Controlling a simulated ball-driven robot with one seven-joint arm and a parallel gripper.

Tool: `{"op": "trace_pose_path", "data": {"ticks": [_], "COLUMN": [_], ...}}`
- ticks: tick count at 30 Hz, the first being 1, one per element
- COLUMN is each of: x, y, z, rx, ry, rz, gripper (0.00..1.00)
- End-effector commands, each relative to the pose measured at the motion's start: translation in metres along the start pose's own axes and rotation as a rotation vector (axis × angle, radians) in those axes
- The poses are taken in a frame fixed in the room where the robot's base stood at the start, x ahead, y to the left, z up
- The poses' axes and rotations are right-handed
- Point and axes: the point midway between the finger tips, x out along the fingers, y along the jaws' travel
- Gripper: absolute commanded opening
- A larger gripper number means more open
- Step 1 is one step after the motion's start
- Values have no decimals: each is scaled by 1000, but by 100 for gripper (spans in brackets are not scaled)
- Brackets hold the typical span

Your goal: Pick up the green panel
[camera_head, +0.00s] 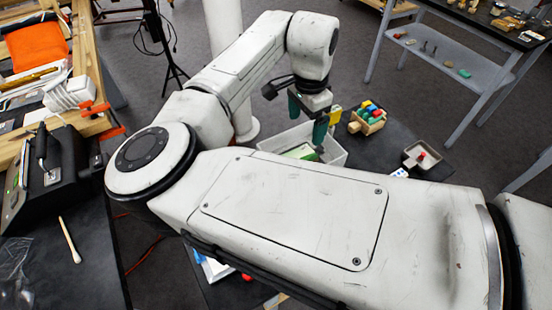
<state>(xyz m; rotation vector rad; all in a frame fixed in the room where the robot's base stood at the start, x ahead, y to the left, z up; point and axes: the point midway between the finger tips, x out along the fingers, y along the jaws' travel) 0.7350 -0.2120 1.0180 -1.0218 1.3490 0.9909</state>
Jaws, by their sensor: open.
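A green panel (300,152) shows partly inside a white bin (338,158), below my gripper. My arm's forearm covers the near side of the bin and may hide part of the panel. My gripper (307,121) has teal fingers, hangs downward over the bin and is open. It appears apart from the panel, though the exact gap cannot be told. A yellow piece (335,115) shows just right of the fingers; whether it touches them is unclear.
A wooden crate of coloured blocks (367,119) and a grey tray with a red piece (422,157) stand right of the bin on a dark table. A black toolbox (50,170) and a wooden bench are at left. A grey shelved table (455,70) stands at back right.

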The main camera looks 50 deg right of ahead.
Motion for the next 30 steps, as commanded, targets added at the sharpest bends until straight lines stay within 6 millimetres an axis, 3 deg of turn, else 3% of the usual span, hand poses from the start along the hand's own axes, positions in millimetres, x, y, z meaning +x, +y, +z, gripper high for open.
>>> {"op": "trace_pose_path", "data": {"ticks": [12,20,30], "x": [50,69,110], "y": [2,3,4], "z": [3,1,-2], "rx": [3,5,3], "ry": [-29,-29,-28], "rz": [5,4,4], "gripper": [92,92,92]}}
